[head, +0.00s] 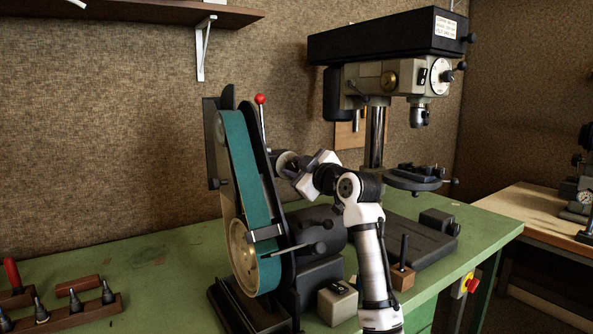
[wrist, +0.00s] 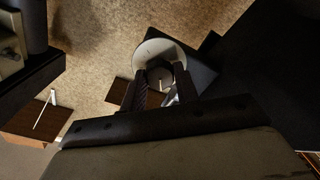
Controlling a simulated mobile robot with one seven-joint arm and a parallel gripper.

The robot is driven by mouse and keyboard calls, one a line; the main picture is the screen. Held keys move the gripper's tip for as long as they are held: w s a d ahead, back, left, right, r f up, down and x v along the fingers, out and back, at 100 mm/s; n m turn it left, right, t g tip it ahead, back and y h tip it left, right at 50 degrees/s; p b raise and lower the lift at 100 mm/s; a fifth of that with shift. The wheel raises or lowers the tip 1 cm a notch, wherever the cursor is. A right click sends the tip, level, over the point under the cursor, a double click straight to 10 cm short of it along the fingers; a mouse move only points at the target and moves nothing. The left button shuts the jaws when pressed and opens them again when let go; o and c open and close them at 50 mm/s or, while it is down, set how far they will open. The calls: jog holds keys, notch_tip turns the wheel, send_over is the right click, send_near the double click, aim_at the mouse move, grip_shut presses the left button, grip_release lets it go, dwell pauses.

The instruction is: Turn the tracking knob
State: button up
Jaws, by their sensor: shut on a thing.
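The belt sander with its teal belt (head: 246,180) stands upright on the green bench. In the wrist view, the tracking knob (wrist: 160,78) is a dark round knob with a light line on it, in front of a pale round disc (wrist: 152,49). My gripper (wrist: 158,82) is shut on the knob, one finger on each side. In the head view, my gripper (head: 294,166) reaches to the right side of the sander's upper half. The knob is hard to make out there, partly hidden by my gripper.
A red-tipped lever (head: 260,99) rises beside the sander, close to my gripper. A drill press (head: 388,75) with a round table (head: 413,182) stands to the right. A rack of tools (head: 70,315) lies at the front left. The bench is mostly clear left of the sander.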

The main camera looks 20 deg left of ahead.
dwell(0.5)
jog(key=o, duration=1)
jog(key=shift+c, duration=0.2)
jog(key=shift+d, duration=0.1)
jog(key=b+v, duration=0.3)
jog(key=v, duration=1)
jog(key=shift+s+d+b, duration=0.2)
jog(key=shift+s+b, duration=0.15)
jog(key=shift+b, duration=0.05)
